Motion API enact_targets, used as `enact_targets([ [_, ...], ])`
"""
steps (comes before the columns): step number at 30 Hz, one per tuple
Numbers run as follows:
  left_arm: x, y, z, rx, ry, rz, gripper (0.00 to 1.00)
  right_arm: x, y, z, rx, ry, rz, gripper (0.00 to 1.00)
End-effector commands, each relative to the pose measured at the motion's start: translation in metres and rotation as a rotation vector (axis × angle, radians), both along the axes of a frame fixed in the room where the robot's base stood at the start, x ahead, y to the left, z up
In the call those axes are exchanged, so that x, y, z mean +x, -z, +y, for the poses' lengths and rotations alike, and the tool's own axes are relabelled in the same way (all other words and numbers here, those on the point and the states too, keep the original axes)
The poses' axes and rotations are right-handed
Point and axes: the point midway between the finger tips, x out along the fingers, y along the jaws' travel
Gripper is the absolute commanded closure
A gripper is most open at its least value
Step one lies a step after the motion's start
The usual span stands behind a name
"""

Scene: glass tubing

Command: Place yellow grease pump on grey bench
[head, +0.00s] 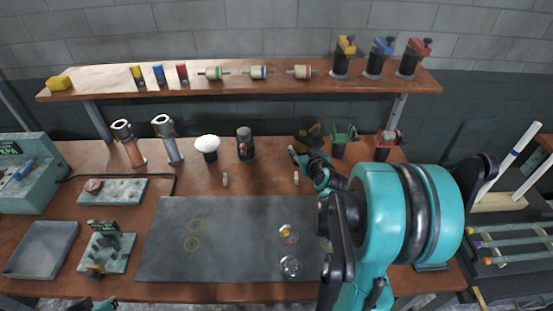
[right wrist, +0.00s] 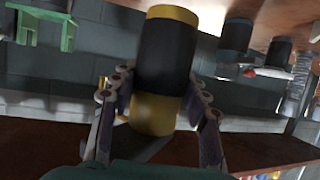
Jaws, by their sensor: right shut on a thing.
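My right gripper (head: 297,152) reaches over the back of the brown bench. It is shut on a black cylinder with yellow bands, the yellow grease pump (right wrist: 165,60), which sits between both fingers in the right wrist view. In the head view the pump (head: 308,132) is partly hidden behind the gripper, left of a green-topped pump (head: 343,133). I cannot tell whether it touches the bench. Another yellow-topped black pump (head: 344,55) stands on the shelf. A flat dark grey surface (head: 215,240) lies on the bench. Only a bit of my left gripper (head: 104,304) shows at the bottom edge.
The shelf (head: 110,80) also holds a blue-topped pump (head: 379,55), a red-topped pump (head: 411,55) and several small parts. A red-topped pump (head: 386,143) stands on the bench. Glass pieces (head: 290,266) lie on the grey surface, whose left part is clear.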

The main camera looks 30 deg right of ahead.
Motion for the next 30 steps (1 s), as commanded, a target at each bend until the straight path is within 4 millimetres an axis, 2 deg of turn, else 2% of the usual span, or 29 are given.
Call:
enact_targets([
  [1,0.000,0.010,0.000,0.000,0.000,0.000,1.00,0.014,0.013,-0.003,-0.001,-0.003,-0.001,0.99],
  [6,0.000,0.023,0.000,0.000,0.000,0.000,1.00,0.049,0.034,-0.014,-0.001,-0.003,0.000,0.99],
  [10,0.000,0.028,0.000,0.000,0.000,0.000,1.00,0.065,0.043,-0.019,0.000,-0.001,-0.001,0.99],
  [16,0.000,0.032,0.000,0.000,0.000,0.000,1.00,0.072,0.052,-0.021,-0.001,0.000,0.000,0.99],
  [23,0.000,0.050,0.000,0.000,0.000,0.000,1.00,0.071,0.085,-0.021,0.000,0.000,0.000,0.99],
  [30,0.000,0.048,0.000,0.000,0.000,0.000,1.00,0.071,0.085,-0.021,0.000,0.000,0.000,0.99],
])
